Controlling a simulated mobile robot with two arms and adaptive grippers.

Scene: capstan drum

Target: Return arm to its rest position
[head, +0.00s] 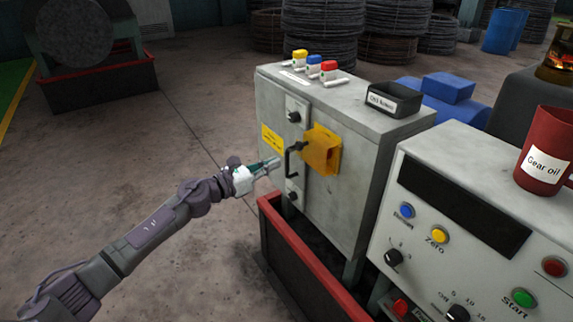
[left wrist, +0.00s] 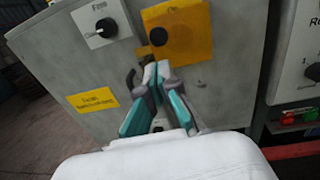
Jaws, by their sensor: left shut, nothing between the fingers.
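My left arm (head: 150,228) reaches in from the lower left of the head view. My left gripper (head: 273,163) is shut and empty, close to the front of a grey cabinet (head: 350,130). It also shows in the left wrist view (left wrist: 156,75), its teal-lined fingers together. Its tips appear just in front of the black handle (head: 290,160), below the yellow plate (head: 322,151); I cannot tell whether they touch. Part of the handle is hidden by the fingers in the wrist view. My right gripper is not in view.
A red-edged trough (head: 300,262) lies under the cabinet. A control panel (head: 470,210) with buttons and a red gear oil can (head: 545,150) stand at the right. Open floor (head: 150,140) lies left.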

